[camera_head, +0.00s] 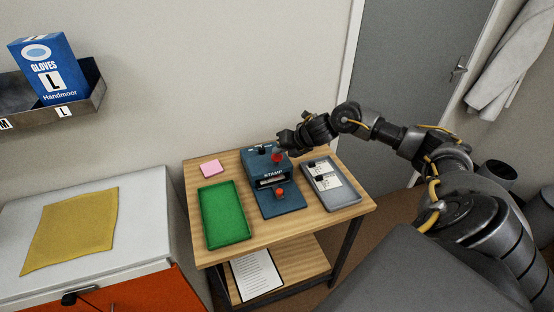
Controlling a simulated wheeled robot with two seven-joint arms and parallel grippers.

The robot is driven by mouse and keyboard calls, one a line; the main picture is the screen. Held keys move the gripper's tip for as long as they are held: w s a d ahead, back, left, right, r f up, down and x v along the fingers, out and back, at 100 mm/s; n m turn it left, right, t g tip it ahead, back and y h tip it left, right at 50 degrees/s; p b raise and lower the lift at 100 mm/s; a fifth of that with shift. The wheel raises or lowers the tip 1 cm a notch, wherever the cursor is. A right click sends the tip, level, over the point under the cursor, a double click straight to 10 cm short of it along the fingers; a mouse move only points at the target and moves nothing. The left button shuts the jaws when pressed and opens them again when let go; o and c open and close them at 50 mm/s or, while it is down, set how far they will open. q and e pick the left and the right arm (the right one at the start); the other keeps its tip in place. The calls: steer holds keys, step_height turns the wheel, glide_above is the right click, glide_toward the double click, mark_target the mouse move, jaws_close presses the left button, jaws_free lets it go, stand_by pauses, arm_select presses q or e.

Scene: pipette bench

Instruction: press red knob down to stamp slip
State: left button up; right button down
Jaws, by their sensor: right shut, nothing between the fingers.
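The blue stamp machine (283,207), lettered STAMP, stands on the wooden table. A red knob (277,158) sits on its top, and a black knob (262,149) is to the left of it. Another small red part (280,193) is low on its front. My right gripper (281,149) is shut and empty, just above the red knob; I cannot tell whether they touch. White slips (328,183) lie in the grey tray (347,199) to the right of the machine. I cannot tell whether a slip is in the machine's dark slot. My left gripper is out of view.
A green tray (225,215) is left of the machine, with a pink pad (210,168) behind it. The wooden table (262,238) has a lower shelf with a printed sheet (256,274). A yellow cloth (70,230) lies on the white cabinet. A glove box (43,68) is on the wall shelf.

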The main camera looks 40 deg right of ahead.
mark_target(280, 157)
steer(key=shift+r, duration=0.55)
step_height(280, 157, up, 6)
steer(key=p, duration=0.5)
stand_by(0.7)
